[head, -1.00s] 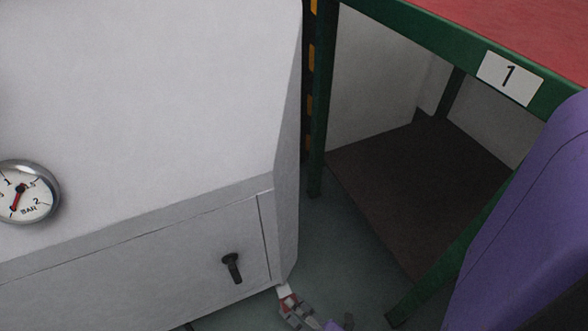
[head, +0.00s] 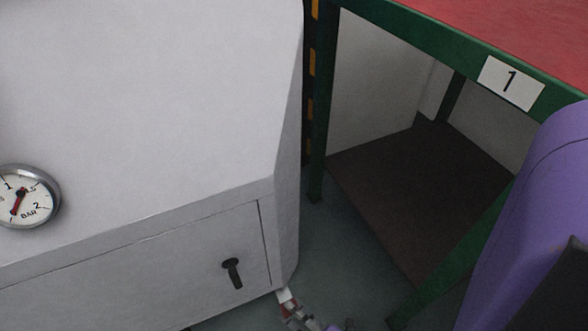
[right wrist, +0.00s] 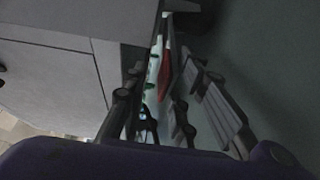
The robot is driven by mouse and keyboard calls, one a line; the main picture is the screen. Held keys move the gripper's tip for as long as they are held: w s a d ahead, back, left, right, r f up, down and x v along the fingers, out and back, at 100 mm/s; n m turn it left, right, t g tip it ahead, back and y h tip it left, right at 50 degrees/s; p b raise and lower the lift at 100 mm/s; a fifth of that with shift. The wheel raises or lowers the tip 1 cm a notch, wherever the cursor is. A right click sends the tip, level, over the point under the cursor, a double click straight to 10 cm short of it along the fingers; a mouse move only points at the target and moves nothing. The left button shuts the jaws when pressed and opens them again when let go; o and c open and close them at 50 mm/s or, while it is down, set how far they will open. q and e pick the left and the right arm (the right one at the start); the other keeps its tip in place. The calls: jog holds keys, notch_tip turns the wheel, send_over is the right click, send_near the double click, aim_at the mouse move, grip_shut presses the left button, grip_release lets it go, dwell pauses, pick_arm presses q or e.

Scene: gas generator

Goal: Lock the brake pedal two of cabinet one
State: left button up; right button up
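A small red and white part (head: 285,296), which looks like a brake pedal, shows at the lower right corner of the light grey cabinet (head: 150,100). In the right wrist view a red piece (right wrist: 165,68) lies between the finger linkages, beside the cabinet side. My right gripper (head: 292,310) is low at this corner, partly cut off by the bottom edge. Its fingers (right wrist: 160,80) run close along both sides of the red piece; whether they touch it is unclear. My left gripper is out of view.
A pressure gauge (head: 24,196) and a black handle (head: 232,273) are on the cabinet front. A green-framed table (head: 430,40) with a "1" sign (head: 510,83) stands at right, with a dark lower shelf (head: 415,190). Grey floor lies between them.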

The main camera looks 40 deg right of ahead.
jog(key=shift+r, duration=0.75)
jog(key=o, duration=1.4)
notch_tip(320, 180, up, 6)
jog(key=shift+d+r, duration=0.15)
jog(key=shift+r, duration=0.05)
jog(key=shift+c, duration=0.2)
jog(key=shift+o, duration=0.2)
jog(key=shift+r, duration=0.55)
jog(key=shift+w, duration=0.1)
jog(key=shift+s+d+f+g, duration=0.1)
jog(key=shift+s+f+g, duration=0.25)
jog(key=shift+f, duration=0.45)
jog(key=shift+s+r, duration=0.1)
jog(key=shift+c, duration=0.8)
jog(key=shift+s, duration=0.5)
jog(key=shift+c, duration=0.9)
jog(key=shift+s, duration=0.7)
jog(key=c, duration=1.1)
jog(key=shift+o, duration=0.2)
jog(key=s, duration=0.7)
jog(key=shift+d+f+p, duration=0.2)
jog(key=shift+d+p, duration=0.15)
jog(key=shift+d, duration=0.1)
